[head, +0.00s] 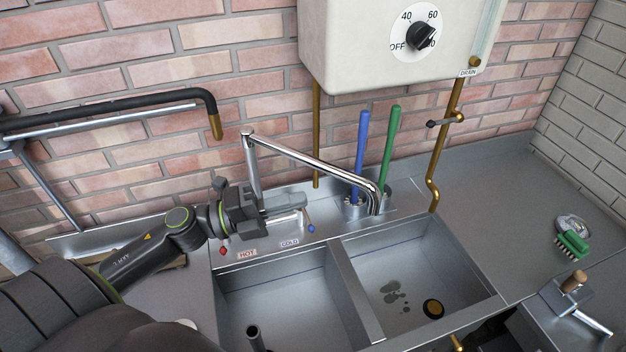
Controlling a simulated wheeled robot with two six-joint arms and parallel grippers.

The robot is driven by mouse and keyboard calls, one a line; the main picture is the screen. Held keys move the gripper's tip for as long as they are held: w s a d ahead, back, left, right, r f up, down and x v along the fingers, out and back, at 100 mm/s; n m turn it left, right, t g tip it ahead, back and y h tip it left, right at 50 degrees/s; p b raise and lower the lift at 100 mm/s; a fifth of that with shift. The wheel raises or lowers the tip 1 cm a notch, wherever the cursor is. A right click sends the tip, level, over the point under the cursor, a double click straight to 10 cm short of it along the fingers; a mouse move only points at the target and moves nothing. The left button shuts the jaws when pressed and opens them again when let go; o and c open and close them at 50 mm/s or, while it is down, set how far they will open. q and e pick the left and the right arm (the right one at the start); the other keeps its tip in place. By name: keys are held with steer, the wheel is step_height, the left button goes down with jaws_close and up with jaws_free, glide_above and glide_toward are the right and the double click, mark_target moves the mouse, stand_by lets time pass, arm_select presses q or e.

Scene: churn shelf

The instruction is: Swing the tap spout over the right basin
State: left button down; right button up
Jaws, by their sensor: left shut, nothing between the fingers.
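The chrome tap spout (312,161) rises from its base behind the sink and reaches to the right. Its downturned end shows at the back edge of the right basin (448,243), near its left corner. The left basin (290,300) lies beside it, behind a steel divider (357,293). My left gripper (308,202) is shut and empty, low in front of the tap's upright pipe, pointing right. It hides part of the tap base. I cannot tell whether it touches the tap. My right gripper is not in view.
Red hot knob (223,251) and blue cold knob (311,229) sit near my gripper. Blue (361,150) and green (389,150) handles stand upright behind the spout end. A white boiler (375,45) hangs above.

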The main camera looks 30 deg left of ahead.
mark_target(335, 177)
arm_select(q)
steer(key=w+p, duration=0.1)
steer(key=w+d+p, duration=0.1)
steer(key=w, duration=0.1)
steer(key=w+r+p, duration=0.1)
steer(key=shift+w+d+r, duration=0.1)
steer(key=shift+w+d, duration=0.2)
steer(key=shift+w, duration=0.4)
